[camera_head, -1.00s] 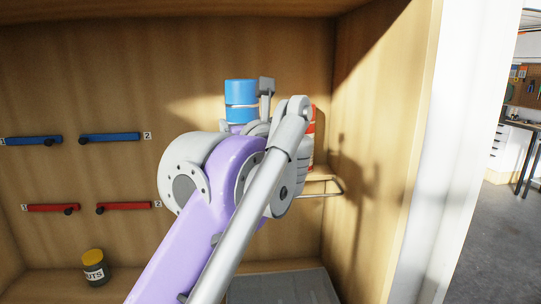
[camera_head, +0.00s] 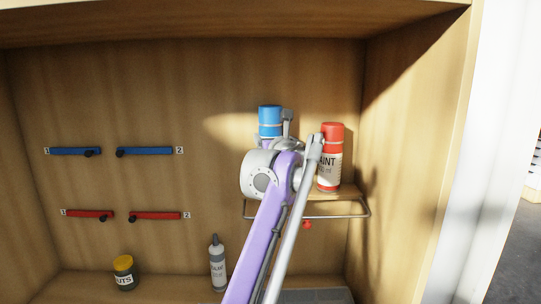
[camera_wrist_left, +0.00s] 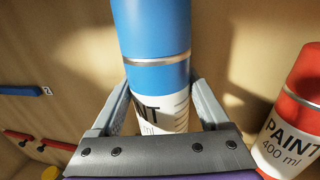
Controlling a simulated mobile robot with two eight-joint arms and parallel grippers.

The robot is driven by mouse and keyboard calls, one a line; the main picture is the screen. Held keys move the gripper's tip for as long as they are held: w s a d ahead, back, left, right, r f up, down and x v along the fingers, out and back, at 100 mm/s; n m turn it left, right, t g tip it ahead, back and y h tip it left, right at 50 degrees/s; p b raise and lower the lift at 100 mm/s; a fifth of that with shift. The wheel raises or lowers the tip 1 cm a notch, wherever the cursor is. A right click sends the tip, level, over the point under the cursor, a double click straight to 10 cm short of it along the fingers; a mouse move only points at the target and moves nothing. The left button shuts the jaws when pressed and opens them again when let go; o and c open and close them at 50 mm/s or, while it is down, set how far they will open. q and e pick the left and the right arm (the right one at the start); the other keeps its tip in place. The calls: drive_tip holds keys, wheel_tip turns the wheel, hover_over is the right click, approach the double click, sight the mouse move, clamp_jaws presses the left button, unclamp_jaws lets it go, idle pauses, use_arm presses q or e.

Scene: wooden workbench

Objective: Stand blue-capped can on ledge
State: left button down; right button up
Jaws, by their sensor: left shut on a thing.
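The blue-capped can (camera_head: 270,118) shows above my left wrist in the head view. In the left wrist view the can (camera_wrist_left: 158,75) stands between the two fingers, its white paint label partly hidden by the gripper body. My left gripper (camera_wrist_left: 157,105) is shut on the can; in the head view the gripper (camera_head: 284,130) is mostly hidden by its own arm. The ledge (camera_head: 340,192) is a small wooden shelf with a wire rail at the right of the back wall. The arm hides the can's base, so I cannot tell whether it touches the ledge.
A red-capped paint can (camera_head: 331,158) stands upright on the ledge, right of the blue one. Blue bars (camera_head: 146,151) and red bars (camera_head: 156,216) are on the back wall. A yellow-lidded jar (camera_head: 124,273) and a grey bottle (camera_head: 217,264) stand below. The right side wall is close.

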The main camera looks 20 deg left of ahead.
use_arm(q)
drive_tip(key=f+b, duration=0.1)
drive_tip(key=f, duration=0.3)
drive_tip(key=shift+w+f+b, duration=0.2)
drive_tip(key=shift+f+b, duration=0.05)
drive_tip(key=shift+b, duration=0.15)
drive_tip(key=shift+w+f, duration=0.15)
drive_tip(key=shift+f, duration=0.05)
drive_tip(key=shift+s+r, duration=0.2)
drive_tip(key=shift+w+f, duration=0.2)
drive_tip(key=shift+c, duration=0.8)
unclamp_jaws()
drive_tip(key=shift+o, duration=0.8)
drive_tip(key=shift+s, duration=0.1)
use_arm(e)
drive_tip(key=f, duration=0.2)
drive_tip(key=shift+s+f, duration=0.4)
use_arm(q)
drive_tip(key=shift+r, duration=0.15)
